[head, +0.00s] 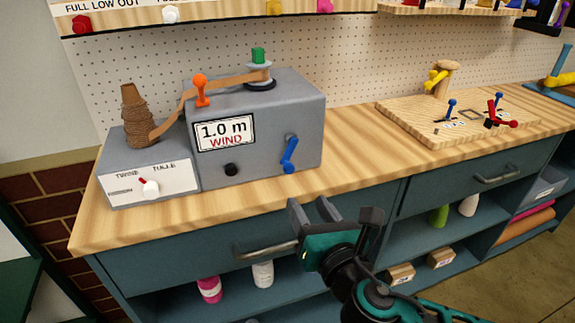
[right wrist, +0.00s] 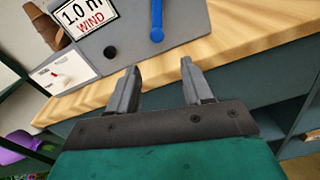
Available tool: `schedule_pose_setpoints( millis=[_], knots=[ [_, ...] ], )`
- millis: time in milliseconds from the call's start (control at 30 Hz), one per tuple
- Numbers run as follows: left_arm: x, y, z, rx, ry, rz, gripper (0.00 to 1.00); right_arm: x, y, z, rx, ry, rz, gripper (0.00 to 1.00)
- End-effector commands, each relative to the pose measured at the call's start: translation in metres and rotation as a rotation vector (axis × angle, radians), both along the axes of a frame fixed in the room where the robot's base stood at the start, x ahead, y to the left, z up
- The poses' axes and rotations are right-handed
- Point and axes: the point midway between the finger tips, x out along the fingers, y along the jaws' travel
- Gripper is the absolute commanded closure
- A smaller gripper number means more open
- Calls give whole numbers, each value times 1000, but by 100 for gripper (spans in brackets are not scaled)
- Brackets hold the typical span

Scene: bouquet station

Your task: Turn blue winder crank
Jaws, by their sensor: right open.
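The blue winder crank (head: 289,154) is on the front face of the grey winder box (head: 262,124), at its right side. Its arm slants, with a blue knob at the lower end. The right wrist view shows the crank (right wrist: 156,18) at the top edge, partly cut off. My right gripper (head: 316,208) is open and empty, in front of the bench edge, below and a little right of the crank. Its two grey fingers (right wrist: 158,88) are apart, with a clear gap to the crank. My left gripper is not in view.
A twine/tulle selector box (head: 152,171) adjoins the winder. A wooden board (head: 450,116) with small levers lies at the right. Bare bench top lies between.

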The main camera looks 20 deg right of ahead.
Motion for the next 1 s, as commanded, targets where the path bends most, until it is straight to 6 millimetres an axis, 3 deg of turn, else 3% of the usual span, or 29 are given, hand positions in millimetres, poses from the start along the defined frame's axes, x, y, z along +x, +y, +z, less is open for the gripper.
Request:
schedule_pose_setpoints(
  millis=[267, 700, 1000],
  knots=[
    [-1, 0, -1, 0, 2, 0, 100, 10, -1, 12, -104, -48, -5, 50],
    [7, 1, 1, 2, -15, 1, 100, 95, 2, 11, -101, -47, -6, 50],
    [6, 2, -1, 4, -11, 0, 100, 127, 3, 11, -100, -44, -4, 50]
  ],
)
